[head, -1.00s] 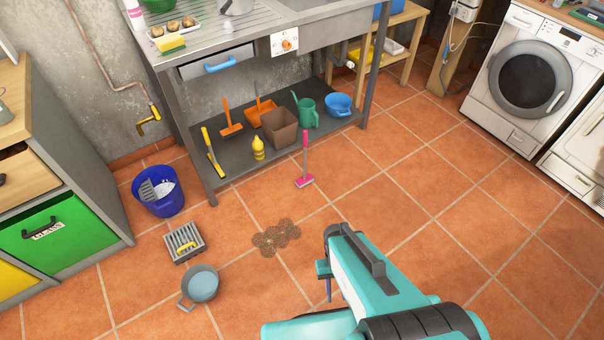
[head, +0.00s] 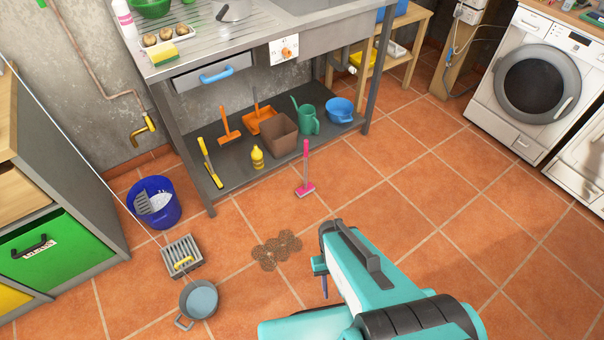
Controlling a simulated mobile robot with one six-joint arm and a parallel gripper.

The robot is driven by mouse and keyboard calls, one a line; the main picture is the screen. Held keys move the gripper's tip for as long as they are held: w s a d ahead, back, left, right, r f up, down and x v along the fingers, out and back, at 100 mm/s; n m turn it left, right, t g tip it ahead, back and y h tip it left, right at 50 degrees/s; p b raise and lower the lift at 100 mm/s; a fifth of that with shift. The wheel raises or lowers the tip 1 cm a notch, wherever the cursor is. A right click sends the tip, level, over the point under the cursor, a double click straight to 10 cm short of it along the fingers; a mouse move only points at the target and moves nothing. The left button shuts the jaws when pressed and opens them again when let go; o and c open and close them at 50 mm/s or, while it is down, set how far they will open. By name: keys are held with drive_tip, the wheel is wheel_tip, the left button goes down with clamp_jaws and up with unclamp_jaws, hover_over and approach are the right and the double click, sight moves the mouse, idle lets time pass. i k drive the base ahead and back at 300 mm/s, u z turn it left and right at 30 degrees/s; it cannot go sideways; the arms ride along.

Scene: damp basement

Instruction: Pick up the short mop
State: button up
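A short mop (head: 306,172) with a pink handle and a flat pink head stands upright on the tiled floor, just in front of the sink bench's lower shelf. My gripper (head: 322,276) is at the end of my teal arm in the lower middle of the head view, nearer to me than the mop and clear of it. Only a small teal part and a dark thin tip show there. The arm hides most of it, so I cannot see whether it is open.
A wet brown patch (head: 277,250) lies on the floor left of my arm. A blue bucket (head: 155,204), a grey grate (head: 182,258) and a pan (head: 199,299) stand further left. The bench shelf (head: 235,170) holds brushes and pots. Floor to the right is clear.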

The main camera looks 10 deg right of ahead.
sight(307, 187)
drive_tip(key=u, duration=0.45)
drive_tip(key=i, duration=0.55)
drive_tip(key=u, duration=0.7)
drive_tip(key=i, duration=0.45)
drive_tip(key=u, duration=0.25)
